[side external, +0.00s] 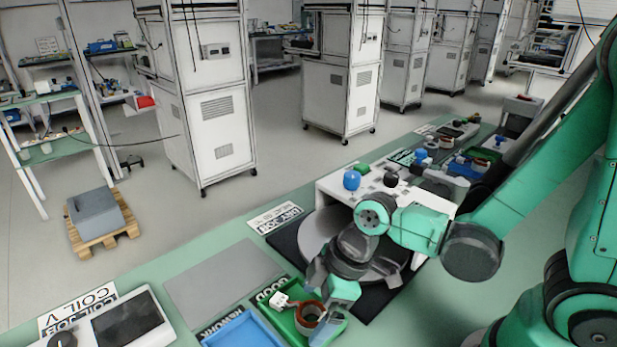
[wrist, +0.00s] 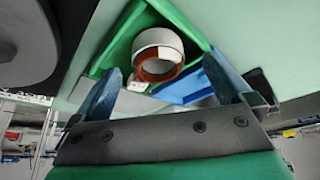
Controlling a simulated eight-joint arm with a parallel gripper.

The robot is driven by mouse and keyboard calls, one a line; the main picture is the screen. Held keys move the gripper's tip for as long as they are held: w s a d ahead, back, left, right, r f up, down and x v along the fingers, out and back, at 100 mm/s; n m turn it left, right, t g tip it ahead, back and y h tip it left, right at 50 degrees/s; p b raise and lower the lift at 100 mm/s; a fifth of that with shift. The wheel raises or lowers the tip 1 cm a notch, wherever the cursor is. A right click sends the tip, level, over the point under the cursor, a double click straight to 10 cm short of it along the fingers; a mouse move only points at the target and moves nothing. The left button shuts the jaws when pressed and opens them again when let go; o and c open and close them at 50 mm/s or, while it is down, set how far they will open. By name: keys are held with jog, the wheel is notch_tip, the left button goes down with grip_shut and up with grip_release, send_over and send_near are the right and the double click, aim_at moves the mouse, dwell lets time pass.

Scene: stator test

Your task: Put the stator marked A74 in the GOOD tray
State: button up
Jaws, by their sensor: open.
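A stator (side external: 309,315), a copper-brown ring with a pale outer shell, sits in the green GOOD tray (side external: 275,291). A white connector (side external: 281,300) lies beside it on the tray's left side. In the wrist view the stator (wrist: 158,50) lies inside the green tray (wrist: 118,45), with its ring opening facing me. I cannot read its marking. My gripper (wrist: 162,85) is open, its two fingers apart and the stator beyond them, not clasped. In the side view my gripper (side external: 338,297) is just above and right of the stator, and its fingertips are partly hidden.
The blue REWORK tray (side external: 242,331) is beside the GOOD tray. A round grey plate (side external: 318,228) on a black mat is behind my gripper. A white raised stand (side external: 335,195) and several parts are farther back. A bare grey panel (side external: 222,283) lies left.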

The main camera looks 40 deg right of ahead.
jog(key=shift+v, duration=2.05)
jog(key=shift+d, duration=0.1)
